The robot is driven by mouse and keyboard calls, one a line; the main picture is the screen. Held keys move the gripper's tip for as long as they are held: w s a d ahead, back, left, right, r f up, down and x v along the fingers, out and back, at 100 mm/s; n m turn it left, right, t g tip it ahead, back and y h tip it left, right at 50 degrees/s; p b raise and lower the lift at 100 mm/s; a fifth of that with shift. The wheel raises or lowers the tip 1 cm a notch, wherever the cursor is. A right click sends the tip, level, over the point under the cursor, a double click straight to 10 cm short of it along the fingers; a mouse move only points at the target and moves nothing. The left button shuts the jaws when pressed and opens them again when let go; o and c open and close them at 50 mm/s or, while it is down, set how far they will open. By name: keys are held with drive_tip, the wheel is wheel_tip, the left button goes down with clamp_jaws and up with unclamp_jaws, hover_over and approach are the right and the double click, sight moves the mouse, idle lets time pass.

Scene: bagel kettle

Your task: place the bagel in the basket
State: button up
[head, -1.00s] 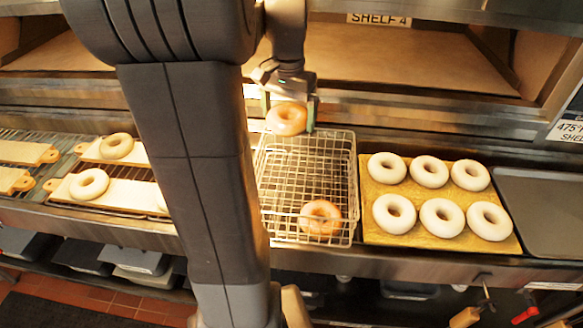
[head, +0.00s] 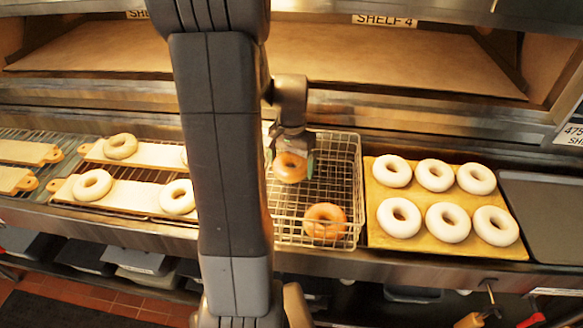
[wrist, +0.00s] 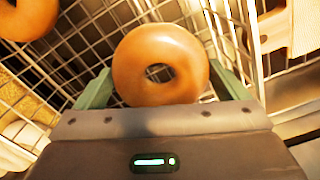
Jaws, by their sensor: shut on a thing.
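My gripper (head: 292,160) is shut on a brown glazed bagel (head: 290,167). The bagel is between the green fingers and over or within the back part of the wire basket (head: 357,185); its exact height against the rim is hard to tell. In the wrist view the held bagel (wrist: 160,65) sits between the two fingers (wrist: 165,88), with the basket's wire mesh (wrist: 95,45) behind it. A second brown bagel (head: 325,221) lies in the front of the basket, and part of it shows at the wrist view's top left (wrist: 28,15). My arm hides the basket's left side.
A yellow tray (head: 443,248) with several pale bagels stands right of the basket. A bare grey tray (head: 555,215) lies farther right. Wooden boards (head: 130,192) with pale bagels lie at the left. An oven shelf opening (head: 400,60) is behind.

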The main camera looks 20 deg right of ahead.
drive_tip(key=shift+f, duration=1.25)
drive_tip(key=shift+f, duration=0.1)
drive_tip(key=o, duration=0.7)
wheel_tip(320, 180, up, 12)
drive_tip(key=shift+r, duration=0.1)
